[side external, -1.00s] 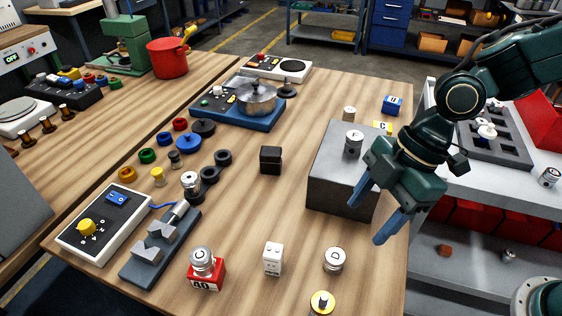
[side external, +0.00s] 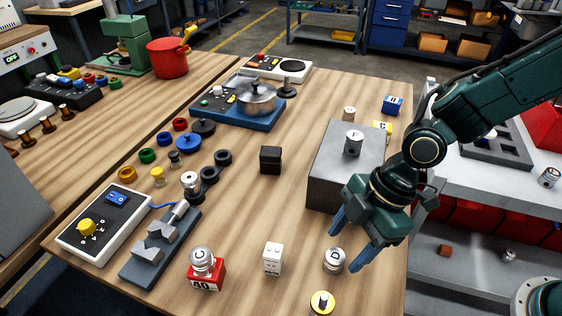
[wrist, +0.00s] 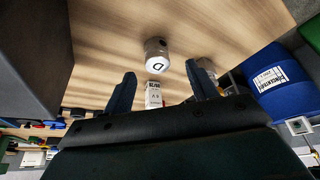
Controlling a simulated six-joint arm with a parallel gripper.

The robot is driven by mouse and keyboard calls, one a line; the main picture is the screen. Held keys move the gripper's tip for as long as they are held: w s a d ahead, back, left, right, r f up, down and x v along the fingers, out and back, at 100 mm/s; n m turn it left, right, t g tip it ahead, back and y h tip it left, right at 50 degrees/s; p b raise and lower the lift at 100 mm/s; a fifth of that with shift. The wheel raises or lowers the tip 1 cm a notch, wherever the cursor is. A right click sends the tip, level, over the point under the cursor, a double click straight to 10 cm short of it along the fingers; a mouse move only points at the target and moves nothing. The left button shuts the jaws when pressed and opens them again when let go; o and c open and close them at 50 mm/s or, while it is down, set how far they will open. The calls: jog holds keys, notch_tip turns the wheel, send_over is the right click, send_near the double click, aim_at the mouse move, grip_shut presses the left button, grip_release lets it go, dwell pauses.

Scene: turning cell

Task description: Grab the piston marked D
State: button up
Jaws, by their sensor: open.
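The piston marked D (side external: 334,260) is a silver cylinder with a D on its top, standing on the wooden table near its front right. It also shows in the wrist view (wrist: 157,55), ahead of my fingers and roughly midway between them. My gripper (side external: 348,250) is open and empty, with its two blue fingers pointing down at the table. The fingertips are close to the piston in the side view. Whether they are level with it is hard to tell. Nothing hides the piston.
A grey block (side external: 330,185) bearing a piston marked F (side external: 353,143) stands just behind my gripper. A piston marked C (side external: 202,261) sits on a red block (side external: 205,278).

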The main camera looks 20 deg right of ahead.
aim_at(336, 255)
jog(key=shift+x, duration=2.5)
jog(key=shift+w+d, duration=0.1)
jog(key=shift+w, duration=0.05)
jog(key=c, duration=1.1)
jog(key=shift+r, duration=0.15)
notch_tip(336, 255, up, 20)
jog(key=shift+f, duration=0.1)
